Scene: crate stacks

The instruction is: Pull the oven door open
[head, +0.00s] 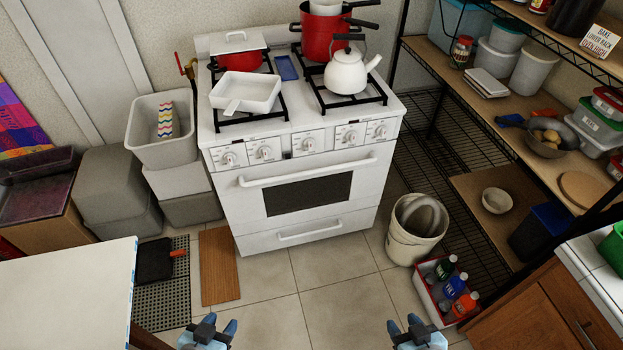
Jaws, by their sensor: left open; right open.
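The white oven (228,205) stands against the back wall, a little left of the middle of the head view. Its door has a dark window (308,194) and a long white handle bar (307,172) across the top. The door looks shut. A second handle (309,232) is on the drawer below. My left gripper (208,330) is at the bottom edge, left of centre, open and empty. My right gripper (417,331) is at the bottom edge, right of centre, open and empty. Both are well apart from the oven.
Tiled floor (326,268) lies clear before the oven. A wooden board (219,266) lies at its front left. A bucket (403,249) and a bottle box (429,302) stand at the right. A white table (65,292) is at the lower left. Pots and a kettle (346,74) sit on the stove.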

